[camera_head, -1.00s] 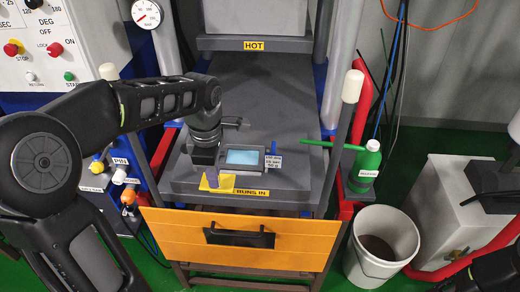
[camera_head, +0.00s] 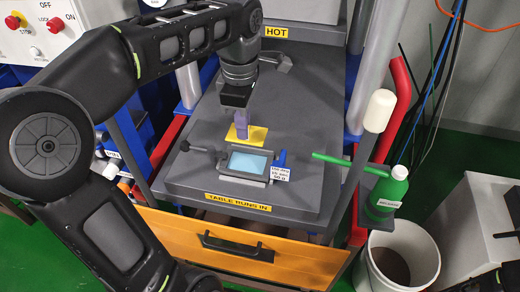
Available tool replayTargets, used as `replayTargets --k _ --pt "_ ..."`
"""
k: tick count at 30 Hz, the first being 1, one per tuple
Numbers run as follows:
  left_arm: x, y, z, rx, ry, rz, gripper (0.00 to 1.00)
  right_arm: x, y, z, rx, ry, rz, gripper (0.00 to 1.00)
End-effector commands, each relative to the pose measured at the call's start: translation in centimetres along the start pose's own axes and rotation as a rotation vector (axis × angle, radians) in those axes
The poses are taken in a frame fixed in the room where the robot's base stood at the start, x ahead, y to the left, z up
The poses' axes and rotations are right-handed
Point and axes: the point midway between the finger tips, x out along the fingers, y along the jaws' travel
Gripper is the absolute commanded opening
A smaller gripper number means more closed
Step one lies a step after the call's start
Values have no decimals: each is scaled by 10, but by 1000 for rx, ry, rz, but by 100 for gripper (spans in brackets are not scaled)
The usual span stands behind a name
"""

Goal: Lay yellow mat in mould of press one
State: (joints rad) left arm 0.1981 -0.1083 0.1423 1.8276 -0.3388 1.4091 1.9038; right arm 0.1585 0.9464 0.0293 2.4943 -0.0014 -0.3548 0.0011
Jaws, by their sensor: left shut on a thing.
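The yellow mat (camera_head: 260,136) is a small flat piece in my left gripper (camera_head: 241,134), whose purple fingers are shut on it. The mat appears just behind the mould (camera_head: 233,173), slightly overlapping its far edge in the camera_head view. I cannot tell how high above the table it is. The mould is a grey frame with a light blue inside, on the grey press table (camera_head: 200,178) marked "TABLE RUNS IN". A tag (camera_head: 277,173) stands at its right front corner. My right gripper does not show clearly.
A blue peg (camera_head: 282,158) stands right of the mould, and a dark knob (camera_head: 186,146) left of it. A green bottle (camera_head: 390,187) and white bucket (camera_head: 400,258) are at the right. The orange drawer front (camera_head: 180,232) is below the table. The press head marked "HOT" (camera_head: 277,32) is behind.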

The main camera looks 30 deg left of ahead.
Motion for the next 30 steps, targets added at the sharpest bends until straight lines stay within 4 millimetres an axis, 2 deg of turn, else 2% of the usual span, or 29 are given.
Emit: replayTargets --k 9,11,15,21,30 --pt "1 0 0 1 0 -1 0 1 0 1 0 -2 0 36" --pt "7 -1 0 1 0 -2 0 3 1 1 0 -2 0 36" --pt "31 -1 0 1 1 -3 0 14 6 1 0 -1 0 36" --pt "58 -1 0 1 0 -4 0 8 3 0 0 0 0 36" --pt "62 0 0 0 0 0 0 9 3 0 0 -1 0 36"
